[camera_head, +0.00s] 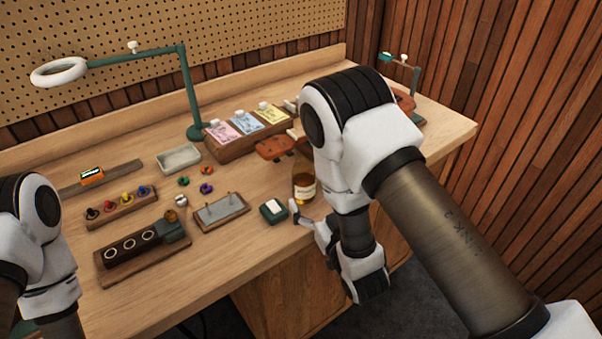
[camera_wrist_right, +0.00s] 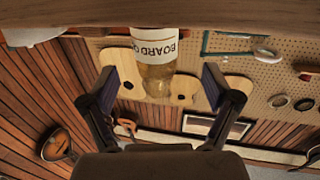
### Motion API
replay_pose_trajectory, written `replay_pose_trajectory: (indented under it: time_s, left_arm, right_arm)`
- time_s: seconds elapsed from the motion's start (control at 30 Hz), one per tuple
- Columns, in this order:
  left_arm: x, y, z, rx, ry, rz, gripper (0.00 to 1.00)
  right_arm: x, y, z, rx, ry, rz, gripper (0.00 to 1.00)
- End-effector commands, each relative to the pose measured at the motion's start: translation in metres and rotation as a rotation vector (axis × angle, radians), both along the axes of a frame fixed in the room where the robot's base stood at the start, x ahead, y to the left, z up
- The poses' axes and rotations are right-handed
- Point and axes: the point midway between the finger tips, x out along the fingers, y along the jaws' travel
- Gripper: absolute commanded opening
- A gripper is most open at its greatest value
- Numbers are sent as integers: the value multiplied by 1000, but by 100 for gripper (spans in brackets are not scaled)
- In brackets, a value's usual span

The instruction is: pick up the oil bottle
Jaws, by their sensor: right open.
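The oil bottle (camera_head: 303,188) is amber with a pale label. It stands upright near the front edge of the workbench, partly hidden by my right arm in the head view. In the right wrist view the bottle (camera_wrist_right: 157,72) appears upside down, its label reading "BOARD O…", and it lies between the lines of the two fingers. My right gripper (camera_head: 304,218) is open and empty just in front of the bottle, near the bench edge; its two fingers (camera_wrist_right: 158,88) are spread wide. I cannot tell if they touch it. My left arm shows at the left edge; its gripper is out of sight.
On the workbench (camera_head: 140,215), a small green box (camera_head: 273,210) and a grey tray on wood (camera_head: 221,211) sit left of the bottle. A card rack (camera_head: 247,140) stands behind. A green lamp (camera_head: 187,90) rises at the back. Bare wood lies along the front left.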

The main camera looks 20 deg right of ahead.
Motion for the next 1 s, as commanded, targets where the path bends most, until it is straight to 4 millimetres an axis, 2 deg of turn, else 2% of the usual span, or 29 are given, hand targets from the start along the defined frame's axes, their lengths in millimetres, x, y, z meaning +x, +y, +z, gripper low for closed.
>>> replay_pose_trajectory:
  time_s: [0.17,0.3,0.53,0.73,1.0]
  left_arm:
    - [0,0,18,0,-1,0,40]
    - [0,0,21,0,-1,0,40]
    - [0,0,20,0,-1,0,40]
    - [0,0,20,0,-1,0,40]
    - [0,0,20,0,-1,0,40]
  right_arm:
    - [30,-3,8,2,-3,-2,88]
    - [50,0,5,1,-1,0,88]
    - [52,1,2,1,1,0,88]
    - [52,1,2,1,1,0,17]
    - [52,1,2,0,2,0,17]
